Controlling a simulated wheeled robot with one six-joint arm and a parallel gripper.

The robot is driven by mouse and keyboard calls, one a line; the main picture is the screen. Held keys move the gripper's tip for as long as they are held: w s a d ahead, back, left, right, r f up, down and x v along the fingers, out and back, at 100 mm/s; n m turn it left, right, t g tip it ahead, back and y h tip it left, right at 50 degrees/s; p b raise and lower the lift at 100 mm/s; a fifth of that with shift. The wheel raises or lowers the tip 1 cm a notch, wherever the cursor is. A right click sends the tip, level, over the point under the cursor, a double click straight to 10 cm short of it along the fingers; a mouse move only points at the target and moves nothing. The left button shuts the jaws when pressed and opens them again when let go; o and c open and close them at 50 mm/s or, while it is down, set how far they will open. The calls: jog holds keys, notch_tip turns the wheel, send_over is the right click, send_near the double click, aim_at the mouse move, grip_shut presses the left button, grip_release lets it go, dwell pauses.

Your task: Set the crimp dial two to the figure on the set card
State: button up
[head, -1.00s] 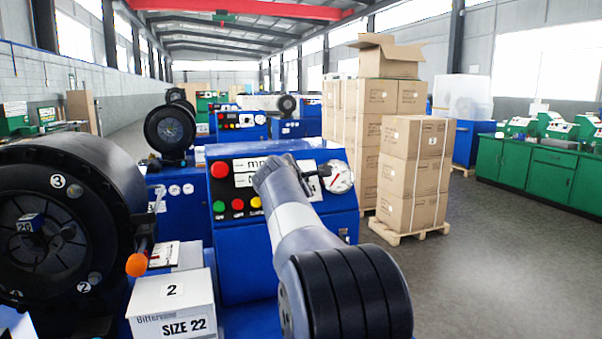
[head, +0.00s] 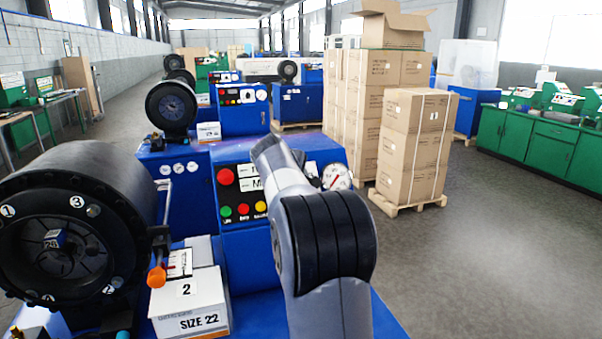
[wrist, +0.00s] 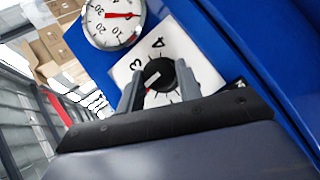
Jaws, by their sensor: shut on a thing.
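In the wrist view a black dial knob (wrist: 162,68) sits on a white plate (wrist: 190,52) with the figures 3 and 4 showing. A pale mark shows on the knob's left side, with a bit of red below it. My gripper (wrist: 159,80) is shut on this knob, one grey finger on each side. The fingers and palm hide the lower part of the plate. In the head view my arm hides the knob and gripper.
A round gauge (wrist: 113,18) with a red needle is beside the dial plate. The blue console has a red button (head: 225,176).

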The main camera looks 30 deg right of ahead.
dwell(0.5)
jog(key=o, duration=1)
jog(key=shift+c, duration=0.2)
jog(key=b+v, duration=0.1)
jog(key=v, duration=0.9)
jog(key=shift+a+r, duration=0.2)
jog(key=shift+r, duration=0.15)
